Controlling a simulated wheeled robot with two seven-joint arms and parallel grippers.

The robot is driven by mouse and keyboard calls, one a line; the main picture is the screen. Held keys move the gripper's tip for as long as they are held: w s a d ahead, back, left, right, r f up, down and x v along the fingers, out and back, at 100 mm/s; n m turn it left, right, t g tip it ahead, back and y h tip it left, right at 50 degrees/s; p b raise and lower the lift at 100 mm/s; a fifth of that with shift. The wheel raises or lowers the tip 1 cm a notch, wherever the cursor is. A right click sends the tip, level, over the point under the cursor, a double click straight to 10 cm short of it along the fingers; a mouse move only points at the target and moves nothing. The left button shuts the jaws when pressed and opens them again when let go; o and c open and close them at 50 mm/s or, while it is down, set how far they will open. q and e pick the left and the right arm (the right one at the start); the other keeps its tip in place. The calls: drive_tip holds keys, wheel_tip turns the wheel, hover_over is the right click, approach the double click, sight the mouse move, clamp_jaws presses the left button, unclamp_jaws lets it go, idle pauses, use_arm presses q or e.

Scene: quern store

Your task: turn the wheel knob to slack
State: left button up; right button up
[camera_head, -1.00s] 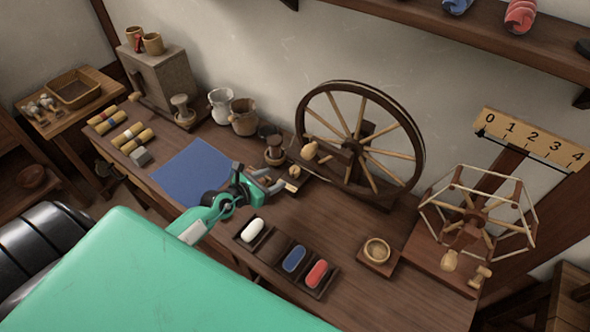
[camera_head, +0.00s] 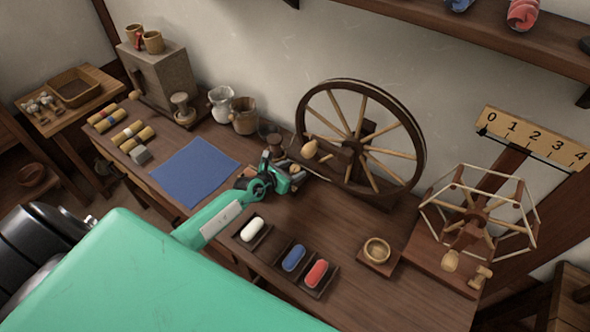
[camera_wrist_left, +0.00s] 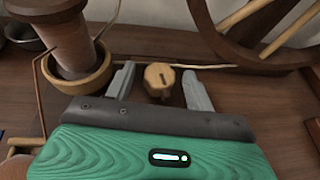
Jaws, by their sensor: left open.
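The spinning wheel (camera_head: 352,147) stands upright at the back of the bench, with a dark rim and pale spokes. A small pale wooden knob with a dark slot (camera_wrist_left: 160,77) shows in the left wrist view, low at the wheel's near left side. My left gripper (camera_head: 288,172) is at that end of the wheel's base and hides most of the knob in the head view. In the left wrist view my left gripper (camera_wrist_left: 159,84) is open, with one grey finger on each side of the knob and visible gaps. My right gripper is not in view.
A spool in a wooden cup (camera_wrist_left: 78,70) stands close left of my fingers in the wrist view. A skein winder (camera_head: 478,215) stands at right.

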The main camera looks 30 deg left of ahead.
use_arm(q)
drive_tip(key=shift+w+d+f, duration=0.15)
drive_tip(key=shift+w+f, duration=0.15)
drive_tip(key=shift+w, duration=0.5)
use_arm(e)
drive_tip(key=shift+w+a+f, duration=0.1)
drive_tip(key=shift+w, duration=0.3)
use_arm(q)
drive_tip(key=c, duration=1)
drive_tip(key=shift+o, duration=0.2)
drive_tip(key=shift+d+r+p, duration=0.1)
drive_tip(key=shift+r+p, duration=0.05)
drive_tip(key=shift+p, duration=0.35)
drive_tip(key=n+y+p, duration=0.3)
drive_tip(key=p, duration=0.6)
drive_tip(key=shift+n+y, duration=0.3)
drive_tip(key=shift+y, duration=0.1)
drive_tip(key=shift+n+y+p, duration=0.6)
drive_tip(key=shift+y+p, duration=0.2)
drive_tip(key=shift+p, duration=0.2)
drive_tip(key=shift+n+y+p, duration=0.5)
drive_tip(key=shift+y+p, duration=0.05)
drive_tip(key=shift+y, duration=0.05)
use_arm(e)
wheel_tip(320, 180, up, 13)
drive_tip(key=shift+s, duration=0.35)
use_arm(q)
drive_tip(key=shift+f, duration=0.2)
